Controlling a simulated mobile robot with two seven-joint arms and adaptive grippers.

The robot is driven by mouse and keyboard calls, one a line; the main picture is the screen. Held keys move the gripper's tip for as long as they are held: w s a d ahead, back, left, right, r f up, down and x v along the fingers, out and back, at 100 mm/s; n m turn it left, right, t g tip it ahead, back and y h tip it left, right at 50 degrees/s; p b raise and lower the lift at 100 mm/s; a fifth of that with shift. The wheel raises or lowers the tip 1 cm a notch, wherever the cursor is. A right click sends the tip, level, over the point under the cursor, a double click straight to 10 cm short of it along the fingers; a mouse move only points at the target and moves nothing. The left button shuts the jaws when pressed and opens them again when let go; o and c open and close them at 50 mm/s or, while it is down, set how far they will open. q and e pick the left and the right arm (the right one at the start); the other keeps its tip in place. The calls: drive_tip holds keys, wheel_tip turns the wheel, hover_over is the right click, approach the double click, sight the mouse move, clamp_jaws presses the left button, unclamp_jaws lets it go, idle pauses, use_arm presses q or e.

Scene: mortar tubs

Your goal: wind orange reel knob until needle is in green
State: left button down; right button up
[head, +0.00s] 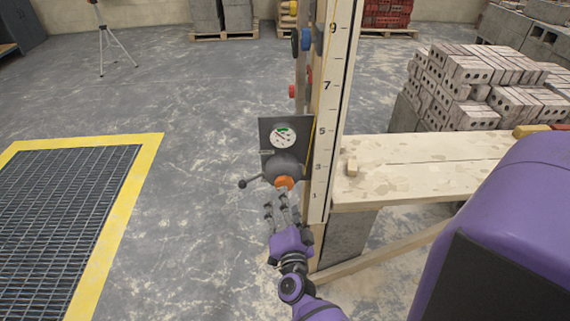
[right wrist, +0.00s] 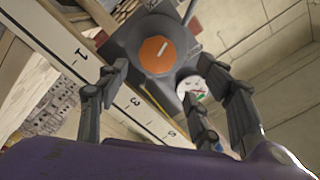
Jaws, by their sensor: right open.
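The orange reel knob (head: 284,182) sits at the bottom of a dark grey reel (head: 283,166) on a panel beside the numbered post. In the right wrist view the knob (right wrist: 154,54) shows as an orange disc with a white mark. The round white dial (head: 283,138) above the reel has a green sector near its top; its needle is too small to read surely. The dial (right wrist: 193,88) also shows in the right wrist view. My right gripper (head: 282,207) is open just below the knob, its fingers apart and empty. My left gripper is not in view.
A numbered white scale (head: 334,90) runs up the post right of the reel. A crank arm with a ball (head: 243,184) sticks out left. A yellow-edged floor grate (head: 60,200) lies left, with open floor between.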

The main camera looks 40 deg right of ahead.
sight(284, 182)
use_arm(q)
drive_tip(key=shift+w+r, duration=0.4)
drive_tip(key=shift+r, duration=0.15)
use_arm(e)
drive_tip(key=w+d+n, duration=0.4)
drive_tip(key=w+n, duration=0.2)
drive_tip(key=n, duration=0.2)
drive_tip(key=shift+w+d+n, duration=0.25)
drive_tip(key=shift+w+n, duration=0.05)
drive_tip(key=shift+w, duration=0.05)
drive_tip(key=c, duration=1.1)
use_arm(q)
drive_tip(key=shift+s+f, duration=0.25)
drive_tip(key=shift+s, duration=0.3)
use_arm(e)
drive_tip(key=shift+m, duration=0.4)
